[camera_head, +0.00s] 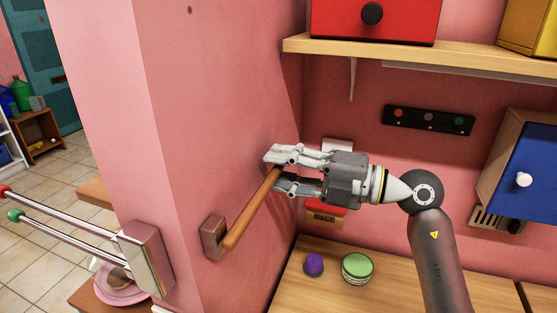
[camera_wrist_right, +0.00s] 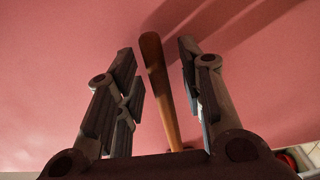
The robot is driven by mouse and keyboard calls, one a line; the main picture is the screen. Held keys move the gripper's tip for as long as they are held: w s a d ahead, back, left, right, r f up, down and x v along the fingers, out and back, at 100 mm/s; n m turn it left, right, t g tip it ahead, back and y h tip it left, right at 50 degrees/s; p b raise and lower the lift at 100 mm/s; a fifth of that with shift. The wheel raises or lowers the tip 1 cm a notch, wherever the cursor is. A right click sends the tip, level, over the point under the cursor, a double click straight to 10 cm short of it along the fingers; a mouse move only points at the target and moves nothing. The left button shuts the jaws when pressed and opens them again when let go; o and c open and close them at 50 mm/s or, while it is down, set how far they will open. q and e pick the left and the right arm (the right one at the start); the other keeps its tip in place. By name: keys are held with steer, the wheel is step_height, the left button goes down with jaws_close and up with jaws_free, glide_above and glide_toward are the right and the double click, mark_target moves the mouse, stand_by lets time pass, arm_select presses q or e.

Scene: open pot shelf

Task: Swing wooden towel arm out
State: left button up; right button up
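The wooden towel arm (camera_head: 252,208) is a brown rod on a small wall bracket (camera_head: 214,237) on the pink wall, angled away from the bracket to the upper right. My right gripper (camera_head: 273,171) is at its far end, with one finger above and one below the rod in the head view. In the right wrist view the rod (camera_wrist_right: 160,88) runs between the two spread fingers, with a gap visible on both sides. The fingers do not look closed on it. My left gripper is not in view.
Two metal rods (camera_head: 75,225) with red and green tips stick out from a mount (camera_head: 147,258) at left. A counter holds a purple jar (camera_head: 314,264) and a green-lidded tin (camera_head: 357,268). A shelf (camera_head: 400,56) with a red box (camera_head: 375,22) is above; a blue-fronted cabinet (camera_head: 525,172) is right.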

steer(key=shift+a, duration=0.4)
steer(key=shift+w, duration=0.1)
steer(key=shift+c, duration=0.3)
jaws_close()
steer(key=shift+d, duration=0.15)
